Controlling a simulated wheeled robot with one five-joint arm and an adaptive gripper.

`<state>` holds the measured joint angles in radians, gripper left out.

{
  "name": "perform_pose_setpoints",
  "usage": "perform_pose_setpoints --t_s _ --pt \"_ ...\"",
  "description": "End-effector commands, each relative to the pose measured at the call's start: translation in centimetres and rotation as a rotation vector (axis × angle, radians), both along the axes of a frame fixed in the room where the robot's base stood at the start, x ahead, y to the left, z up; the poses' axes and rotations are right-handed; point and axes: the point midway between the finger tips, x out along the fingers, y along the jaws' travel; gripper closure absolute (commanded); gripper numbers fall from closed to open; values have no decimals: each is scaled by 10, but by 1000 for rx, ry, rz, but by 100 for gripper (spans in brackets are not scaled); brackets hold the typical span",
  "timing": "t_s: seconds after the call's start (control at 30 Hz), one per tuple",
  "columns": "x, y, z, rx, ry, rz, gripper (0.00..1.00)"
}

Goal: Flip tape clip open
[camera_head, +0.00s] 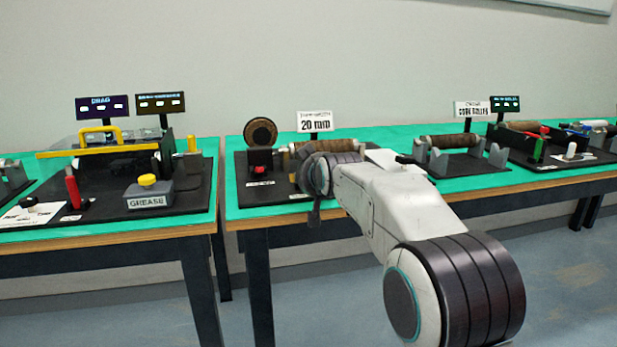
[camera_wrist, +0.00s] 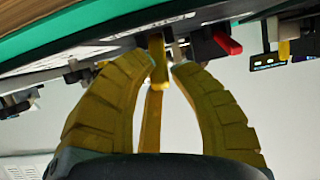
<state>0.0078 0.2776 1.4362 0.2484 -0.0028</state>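My gripper shows in the wrist view (camera_wrist: 164,66) as two curved yellow fingers with their tips a small gap apart. A narrow yellow piece and a dark post stand at this gap; I cannot tell whether either finger touches them. I cannot pick out the tape clip for certain. In the head view my arm reaches to the bench with the "20 mm" sign (camera_head: 315,121) and hides my gripper.
A red lever (camera_wrist: 228,44) shows right of my fingertips in the wrist view. To the left in the head view is a bench with a yellow-handled cover (camera_head: 97,140) and a grease box (camera_head: 148,190).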

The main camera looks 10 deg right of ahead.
Motion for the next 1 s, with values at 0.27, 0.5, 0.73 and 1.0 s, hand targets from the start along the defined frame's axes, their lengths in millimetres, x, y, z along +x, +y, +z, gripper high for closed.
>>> perform_pose_setpoints --t_s 0.27,0.5,0.73,1.0 --pt "0 0 -2 0 5 1 100" --pt "-1 1 -3 0 10 1 100" --pt "0 1 -2 0 31 2 100" --pt "1 1 -1 -1 49 2 100"
